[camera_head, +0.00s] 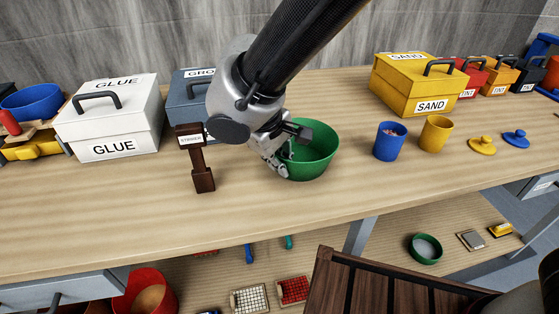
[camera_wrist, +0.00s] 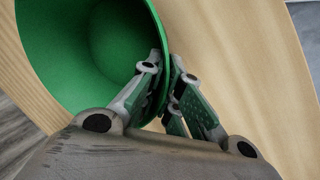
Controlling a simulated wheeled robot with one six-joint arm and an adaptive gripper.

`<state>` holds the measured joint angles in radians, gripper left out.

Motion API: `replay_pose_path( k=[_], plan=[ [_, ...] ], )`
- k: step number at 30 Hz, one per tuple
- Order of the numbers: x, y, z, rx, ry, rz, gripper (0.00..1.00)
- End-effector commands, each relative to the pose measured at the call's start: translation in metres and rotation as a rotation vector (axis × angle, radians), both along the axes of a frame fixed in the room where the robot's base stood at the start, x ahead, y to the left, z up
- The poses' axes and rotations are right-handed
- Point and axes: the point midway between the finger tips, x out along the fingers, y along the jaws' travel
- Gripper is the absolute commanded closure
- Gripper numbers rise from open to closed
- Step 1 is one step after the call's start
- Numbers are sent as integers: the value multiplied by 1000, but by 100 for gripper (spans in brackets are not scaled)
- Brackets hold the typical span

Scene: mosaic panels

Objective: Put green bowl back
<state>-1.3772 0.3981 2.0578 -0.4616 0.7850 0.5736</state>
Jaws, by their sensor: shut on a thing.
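The green bowl (camera_head: 318,157) is on or just above the wooden workbench in the head view; I cannot tell whether its base touches. It looks upright and its visible inside is empty. My gripper (camera_head: 283,160) is at the bowl's left side, shut on its rim. In the wrist view my gripper (camera_wrist: 168,95) has one finger inside the green bowl (camera_wrist: 95,50) and one outside, with the wall pinched between them. Part of the bowl's left side is hidden by my gripper in the head view.
A dark wooden stand labelled STRIKER (camera_head: 199,165) is close left of my gripper. A blue cup (camera_head: 390,146) and a yellow cup (camera_head: 435,134) stand right of the bowl. GLUE (camera_head: 110,125) and SAND (camera_head: 415,85) boxes stand behind. The workbench front (camera_head: 120,215) is clear.

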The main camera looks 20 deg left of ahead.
Motion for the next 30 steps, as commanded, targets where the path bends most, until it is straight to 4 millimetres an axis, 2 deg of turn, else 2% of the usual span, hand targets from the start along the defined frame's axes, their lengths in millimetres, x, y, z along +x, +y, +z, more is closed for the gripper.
replay_pose_path(
  k=[5,6,9,20,23,30],
  plan=[
    [0,0,-2,-1,0,1,100],
    [0,0,-3,-1,0,1,91],
    [0,0,-2,0,0,0,73],
    [0,0,1,1,0,-1,73],
    [-4,2,13,3,-2,1,73],
    [-20,8,63,4,-1,3,73]
  ],
)
